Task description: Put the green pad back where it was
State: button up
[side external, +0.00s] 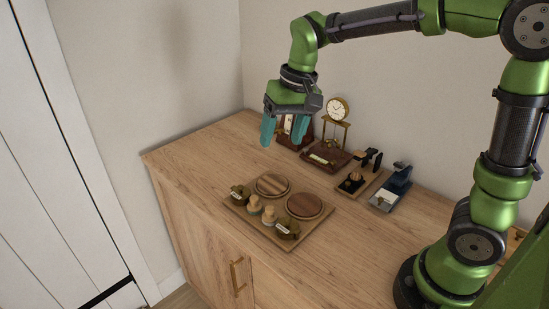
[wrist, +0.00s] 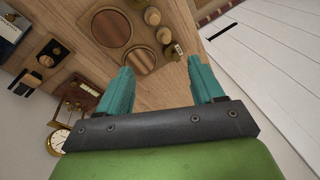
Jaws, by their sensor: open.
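My gripper (side external: 282,140) is open and empty, raised above the back left of the cabinet top. Its two teal fingers spread apart in the wrist view (wrist: 160,68), with nothing between them. No clearly green pad stands out. Two dark olive labelled pieces sit on the front tray (side external: 265,232), one at its left end (side external: 240,194) and one at its right end (side external: 287,230). One labelled olive piece also shows in the wrist view (wrist: 173,51). I cannot tell whether either is the green pad.
The tray also holds two round wooden discs (side external: 272,185) and two small knobbed pieces (side external: 268,214). Behind stand a gold clock (side external: 338,108) and a dark red-brown base (side external: 325,157). A small tray (side external: 352,183) and a blue-grey device (side external: 391,190) stand right. The left cabinet top is bare.

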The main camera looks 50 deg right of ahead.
jog(key=s+d+r+t, duration=0.1)
jog(key=s+t, duration=0.4)
jog(key=s, duration=0.9)
jog(key=shift+s+d, duration=0.25)
jog(key=shift+d, duration=0.15)
jog(key=shift+r, duration=0.1)
jog(key=shift+c, duration=0.3)
